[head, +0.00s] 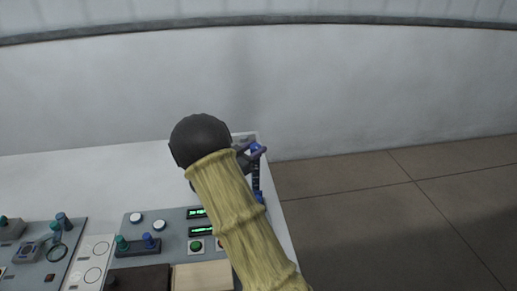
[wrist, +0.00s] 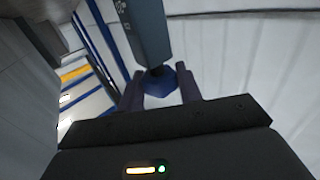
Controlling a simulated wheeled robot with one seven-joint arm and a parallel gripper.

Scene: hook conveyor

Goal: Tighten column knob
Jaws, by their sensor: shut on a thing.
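The blue column knob (wrist: 160,82) is in the middle of the wrist view, at the end of a grey-blue column (wrist: 143,32). My gripper (wrist: 161,92) has one dark finger on each side of the knob and is shut on it. In the head view my gripper (head: 257,151) is at the back right corner of the white table, by the top of the upright column (head: 256,176). The knob is small there, and my arm hides part of this area.
The white table (head: 80,180) carries a grey panel (head: 178,217) with green displays, buttons and small knobs. Another grey panel (head: 62,262) with teal knobs lies at the left. The tiled floor right of the table is clear. A pale wall (head: 330,90) stands behind.

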